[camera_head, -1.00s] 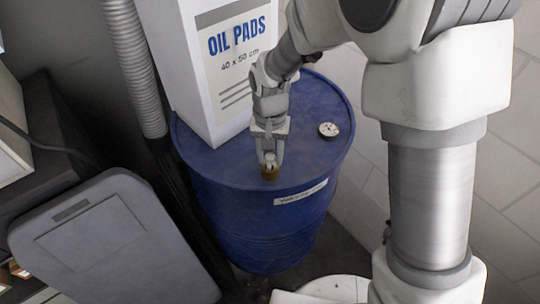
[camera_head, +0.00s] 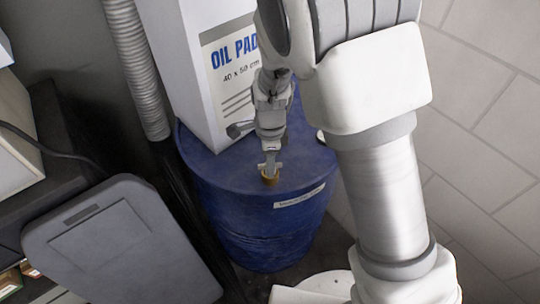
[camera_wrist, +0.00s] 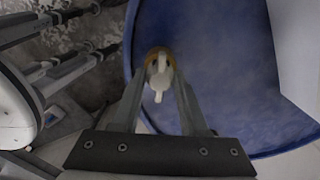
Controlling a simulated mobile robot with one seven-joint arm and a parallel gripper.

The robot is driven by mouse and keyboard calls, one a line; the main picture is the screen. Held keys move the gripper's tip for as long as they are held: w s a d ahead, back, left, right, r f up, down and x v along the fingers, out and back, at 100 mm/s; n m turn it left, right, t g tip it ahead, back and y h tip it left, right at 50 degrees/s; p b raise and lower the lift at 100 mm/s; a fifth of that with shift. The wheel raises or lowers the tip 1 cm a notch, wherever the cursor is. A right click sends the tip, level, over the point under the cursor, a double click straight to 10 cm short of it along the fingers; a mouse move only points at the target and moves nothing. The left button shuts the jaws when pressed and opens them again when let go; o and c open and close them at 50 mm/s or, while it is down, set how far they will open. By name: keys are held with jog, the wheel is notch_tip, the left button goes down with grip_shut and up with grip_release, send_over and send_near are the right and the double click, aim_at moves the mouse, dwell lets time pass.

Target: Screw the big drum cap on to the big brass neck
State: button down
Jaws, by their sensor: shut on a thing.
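The blue drum (camera_head: 228,190) stands upright, with a brass neck (camera_head: 269,180) near the front edge of its top. The neck also shows as a brass ring in the wrist view (camera_wrist: 148,59). My gripper (camera_head: 270,170) points down over the neck. Its fingers are shut on the pale, winged drum cap (camera_wrist: 160,84). The cap sits at the neck's mouth, with the brass partly hidden behind it. I cannot tell whether its thread is engaged.
A white OIL PADS box (camera_head: 190,60) stands on the drum at the back left. A round gauge (camera_head: 320,136) is mostly hidden behind my arm. A ribbed hose (camera_head: 138,65) and a grey bin (camera_head: 120,245) are to the left. Tiled floor is clear on the right.

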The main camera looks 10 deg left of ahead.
jog(key=shift+w+a+r+m, duration=0.1)
jog(key=shift+r+m, duration=0.05)
jog(key=shift+m, duration=0.25)
jog(key=shift+c, duration=1.8)
grip_release()
notch_tip(320, 180, up, 17)
jog(key=p, duration=0.1)
jog(key=shift+r, duration=0.15)
